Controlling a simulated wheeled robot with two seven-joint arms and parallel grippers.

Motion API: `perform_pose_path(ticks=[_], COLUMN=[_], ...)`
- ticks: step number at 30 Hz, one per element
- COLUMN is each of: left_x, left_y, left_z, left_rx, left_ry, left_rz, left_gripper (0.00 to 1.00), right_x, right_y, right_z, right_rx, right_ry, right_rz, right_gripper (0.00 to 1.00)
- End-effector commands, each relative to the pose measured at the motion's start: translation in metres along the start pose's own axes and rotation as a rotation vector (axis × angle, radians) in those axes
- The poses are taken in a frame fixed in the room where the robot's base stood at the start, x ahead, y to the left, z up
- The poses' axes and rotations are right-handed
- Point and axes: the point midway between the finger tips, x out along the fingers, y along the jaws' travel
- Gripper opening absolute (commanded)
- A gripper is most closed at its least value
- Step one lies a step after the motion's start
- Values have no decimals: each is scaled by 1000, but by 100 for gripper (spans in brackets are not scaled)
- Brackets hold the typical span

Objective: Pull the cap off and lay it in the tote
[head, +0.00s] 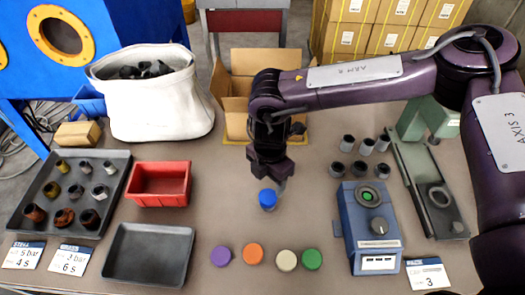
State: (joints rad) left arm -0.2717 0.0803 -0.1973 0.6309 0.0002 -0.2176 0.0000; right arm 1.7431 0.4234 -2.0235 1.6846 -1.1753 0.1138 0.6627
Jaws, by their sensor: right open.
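A blue cap (267,197) is on the table near the middle, just under my right gripper (272,180). My right gripper points down and is open; its fingertips are close to the blue cap, but I cannot tell whether they touch it. What is beneath the cap is hidden. A red bin (160,202) sits left of centre and looks empty. A white fabric tote (160,107) with dark pieces inside stands at the back left. My left gripper is not in view.
Purple, orange, cream and green discs (286,260) lie along the front. A dark empty tray (148,256) is front left, beside a tray of fittings (72,215). A blue device (369,225) with a green button and several dark cylinders (348,143) are on the right. An open cardboard box (235,88) stands behind.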

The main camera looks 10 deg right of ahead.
Motion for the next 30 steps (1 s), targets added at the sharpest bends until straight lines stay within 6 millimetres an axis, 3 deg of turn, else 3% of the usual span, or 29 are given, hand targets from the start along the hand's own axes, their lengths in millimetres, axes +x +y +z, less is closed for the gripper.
perform_pose_path(ticks=[3,8,15,24,30], left_x=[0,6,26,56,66], left_y=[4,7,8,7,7], left_z=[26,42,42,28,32], left_rx=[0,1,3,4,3], left_ry=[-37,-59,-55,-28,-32], left_rz=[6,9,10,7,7], left_gripper=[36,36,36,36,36], right_x=[2,9,32,68,80], right_y=[0,0,0,0,0], right_z=[0,0,0,0,0], right_rx=[-1,0,0,-1,0], right_ry=[0,-1,-1,-1,0], right_rz=[-1,-1,0,-1,0], right_gripper=[58,58,58,58,58])
